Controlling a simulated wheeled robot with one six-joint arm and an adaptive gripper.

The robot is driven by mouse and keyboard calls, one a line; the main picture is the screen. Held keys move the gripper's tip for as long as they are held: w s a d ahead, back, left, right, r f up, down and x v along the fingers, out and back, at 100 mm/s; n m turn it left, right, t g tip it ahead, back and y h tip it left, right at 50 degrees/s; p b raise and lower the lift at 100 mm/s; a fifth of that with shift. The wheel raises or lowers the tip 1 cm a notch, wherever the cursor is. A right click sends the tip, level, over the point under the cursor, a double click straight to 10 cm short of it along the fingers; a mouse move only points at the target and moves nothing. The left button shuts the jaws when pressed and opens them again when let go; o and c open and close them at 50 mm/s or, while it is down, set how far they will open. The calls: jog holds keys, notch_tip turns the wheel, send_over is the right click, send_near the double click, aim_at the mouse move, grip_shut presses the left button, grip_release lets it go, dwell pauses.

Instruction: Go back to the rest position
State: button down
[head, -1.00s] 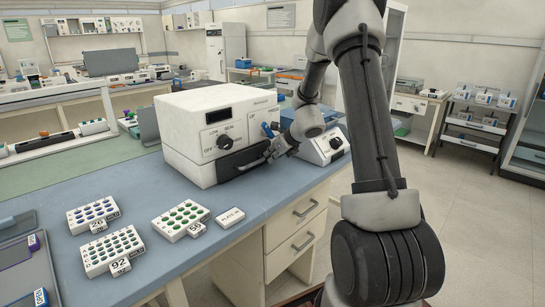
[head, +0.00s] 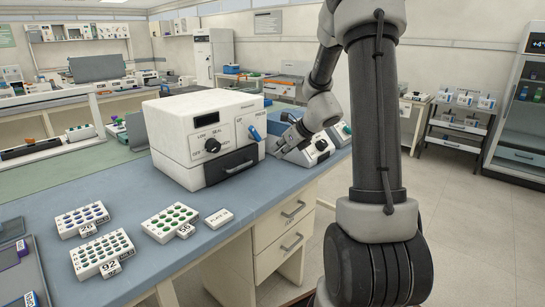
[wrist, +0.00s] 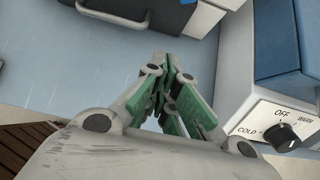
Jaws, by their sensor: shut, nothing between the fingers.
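My gripper (head: 280,146) is at the right side of the white sequencer cabinet (head: 175,133), apart from its dark front drawer (head: 229,166). In the wrist view my gripper (wrist: 172,62) is shut, its green-padded fingers together with nothing between them. Below it is the blue bench top (wrist: 50,70). The drawer's dark front with its handle (wrist: 132,14) shows at the top of the wrist view. The drawer looks pushed in. My arm hides part of the bench's right end in the head view.
A small device with a COLD/OFF/WARM knob (wrist: 282,135) stands close to my gripper's right. Tube racks (head: 170,222) (head: 102,252) and a white labelled plate (head: 218,218) lie on the front left of the bench. The floor (head: 480,230) to the right is clear.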

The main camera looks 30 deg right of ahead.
jog(key=shift+s+d+r, duration=0.1)
jog(key=shift+s+r, duration=0.25)
jog(key=s+n+g, duration=0.1)
jog(key=s+n, duration=0.1)
jog(key=n, duration=0.1)
jog(key=s+a+f+n+y, duration=0.1)
jog(key=s+n, duration=0.1)
jog(key=n, duration=0.1)
jog(key=s+a+f+n+g, duration=0.1)
jog(key=s+n, duration=0.2)
jog(key=shift+f+n+g, duration=0.25)
jog(key=shift+n+g, duration=0.05)
jog(key=s+a+r+n+h, duration=0.1)
jog(key=s+a+r+n, duration=0.1)
jog(key=s+r+n, duration=0.2)
jog(key=s+a+r+n+g+h, duration=0.1)
jog(key=s+r+n, duration=0.4)
jog(key=s+n, duration=0.6)
jog(key=s+a+r+n+h, duration=0.2)
jog(key=s+r+n, duration=0.3)
jog(key=s, duration=0.5)
jog(key=shift+s+a+n, duration=0.35)
jog(key=shift+a+n, duration=0.05)
jog(key=shift+n, duration=0.8)
jog(key=shift+r+g, duration=0.1)
jog(key=shift+g, duration=0.2)
